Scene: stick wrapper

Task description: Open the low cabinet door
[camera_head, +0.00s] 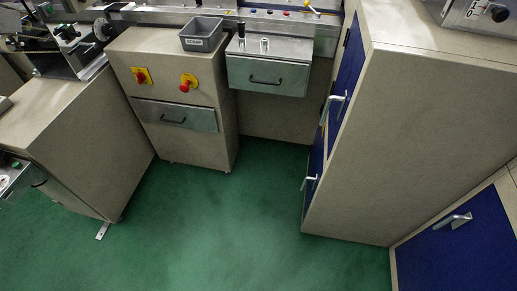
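A blue door (463,254) with a silver lever handle (452,221) is at the lower right, cut off by the picture edge. The tall beige cabinet left of it has an upper blue door (349,66) with a silver handle (333,106) and a lower blue door (315,168) with a silver handle (308,182). These two are seen at a steep angle on its left side. All three doors look shut. I cannot tell which one is meant by the low cabinet door. My gripper is not in view.
The green floor (225,225) in the middle is clear. A beige cabinet (175,110) with red knobs and a drawer (177,115) stands at the back. Another drawer (268,76) is right of it. A beige machine base (80,135) stands at the left, with a metal foot (103,230) sticking out.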

